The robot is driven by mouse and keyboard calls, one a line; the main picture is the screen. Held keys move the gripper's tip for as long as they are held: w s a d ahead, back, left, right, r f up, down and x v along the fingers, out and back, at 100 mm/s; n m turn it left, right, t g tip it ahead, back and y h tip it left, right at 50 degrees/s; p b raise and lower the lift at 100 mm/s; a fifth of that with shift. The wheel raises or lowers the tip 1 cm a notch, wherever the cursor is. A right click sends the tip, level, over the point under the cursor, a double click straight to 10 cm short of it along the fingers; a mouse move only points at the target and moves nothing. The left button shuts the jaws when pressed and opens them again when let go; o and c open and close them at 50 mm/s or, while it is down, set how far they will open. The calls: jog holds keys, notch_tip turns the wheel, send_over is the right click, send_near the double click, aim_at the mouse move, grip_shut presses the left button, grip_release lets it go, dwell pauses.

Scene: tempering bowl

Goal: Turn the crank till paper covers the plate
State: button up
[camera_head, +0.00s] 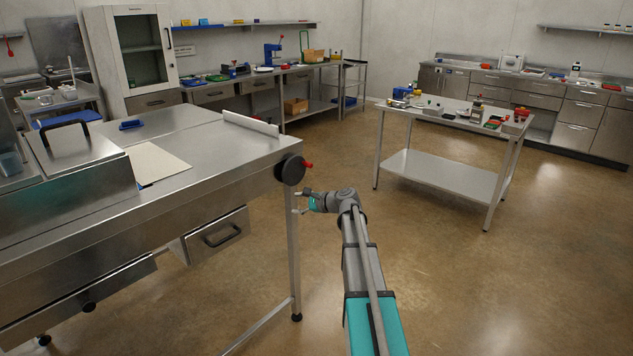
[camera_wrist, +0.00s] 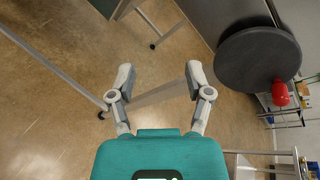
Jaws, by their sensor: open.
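The crank is a black disc (camera_head: 290,169) with a red knob (camera_head: 308,165), mounted on the right end of the steel bench. In the wrist view the disc (camera_wrist: 257,60) is at the upper right, with its red knob (camera_wrist: 280,94) below it. A cream sheet of paper (camera_head: 158,163) lies on the bench top, beside the steel housing at the left. I cannot tell the plate apart from the bench top. My gripper (camera_head: 300,203) is open and empty, a little below the crank in the head view. Its spread fingers (camera_wrist: 160,76) are apart from the disc in the wrist view.
The steel bench (camera_head: 215,150) has a drawer (camera_head: 218,236) below its top and a leg near my gripper. A blue object (camera_head: 130,125) sits on the bench. Another steel table (camera_head: 450,180) with several items stands at the right. The floor between is clear.

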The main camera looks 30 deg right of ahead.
jog(key=s+a+f+n+g+h, duration=0.1)
jog(key=s+a+f+n+g, duration=0.35)
jog(key=s+a, duration=0.35)
jog(key=s+a+f+n+g+h, duration=0.1)
jog(key=s+a+f+n+g, duration=0.35)
jog(key=a, duration=0.65)
jog(key=s+a+f+n+g+h, duration=0.1)
jog(key=s+a+f+n+h, duration=0.1)
jog(key=s+n, duration=0.3)
jog(key=s+a+f+n+g+h, duration=0.2)
jog(key=s+n, duration=0.4)
jog(key=s, duration=0.6)
jog(key=shift+s+a+h, duration=0.4)
jog(key=shift+a+h, duration=0.45)
jog(key=shift+h, duration=0.25)
jog(key=shift+c, duration=0.6)
jog(key=shift+a, duration=0.1)
